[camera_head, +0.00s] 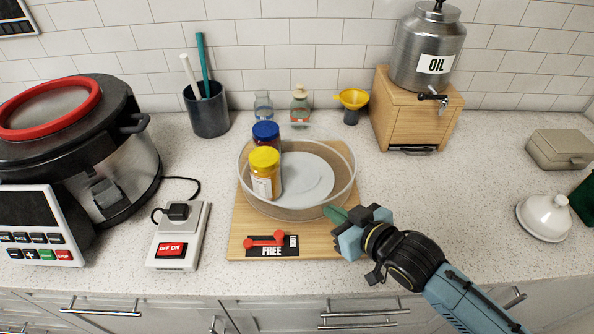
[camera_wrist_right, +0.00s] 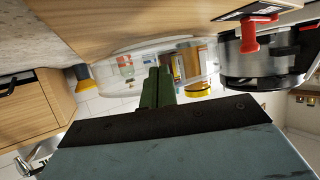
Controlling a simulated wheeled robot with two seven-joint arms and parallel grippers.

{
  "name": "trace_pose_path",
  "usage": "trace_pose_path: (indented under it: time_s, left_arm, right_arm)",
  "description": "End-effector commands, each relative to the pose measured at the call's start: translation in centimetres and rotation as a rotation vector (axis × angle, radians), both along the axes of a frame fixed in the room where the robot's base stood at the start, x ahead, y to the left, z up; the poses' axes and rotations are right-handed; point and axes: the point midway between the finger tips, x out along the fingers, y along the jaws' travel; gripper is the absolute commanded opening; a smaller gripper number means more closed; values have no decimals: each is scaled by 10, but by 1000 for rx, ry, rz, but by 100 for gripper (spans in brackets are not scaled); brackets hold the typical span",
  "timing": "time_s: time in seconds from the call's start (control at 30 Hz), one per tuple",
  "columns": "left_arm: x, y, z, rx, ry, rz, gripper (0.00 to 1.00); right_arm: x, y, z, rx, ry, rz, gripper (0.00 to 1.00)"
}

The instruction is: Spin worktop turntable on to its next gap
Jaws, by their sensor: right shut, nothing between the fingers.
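The worktop turntable (camera_head: 309,207) is a round tray with a clear wall on a wooden board (camera_head: 240,228). A yellow-lidded jar (camera_head: 264,174) and a jar with a blue lid (camera_head: 266,133) stand on its left part; the rest of its grey floor is bare. My right gripper (camera_head: 333,213) is shut and empty, its green fingers at the turntable's front right rim. I cannot tell whether they touch the wall. In the right wrist view the shut fingers (camera_wrist_right: 157,88) overlap the clear wall (camera_wrist_right: 130,44). My left gripper is not in view.
A red lever (camera_head: 264,241) sits on a FREE label at the board's front. An on-off switch box (camera_head: 180,240) and a large cooker (camera_head: 90,150) stand left. Behind are a dark utensil cup (camera_head: 208,110), small bottles and an oil dispenser (camera_head: 425,55). Counter right of the board is mostly clear.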

Motion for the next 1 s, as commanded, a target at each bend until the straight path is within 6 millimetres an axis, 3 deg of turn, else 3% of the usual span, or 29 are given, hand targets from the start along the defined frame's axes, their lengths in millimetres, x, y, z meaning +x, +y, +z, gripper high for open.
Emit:
trace_pose_path:
  time_s: [0.23,0.6,1.0]
  left_arm:
    - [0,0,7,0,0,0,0]
    - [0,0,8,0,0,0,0]
    - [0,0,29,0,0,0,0]
  right_arm:
    - [-6,13,2,3,-2,1,0]
    - [-8,12,1,1,-1,0,0]
    - [-36,2,2,-1,1,0,0]
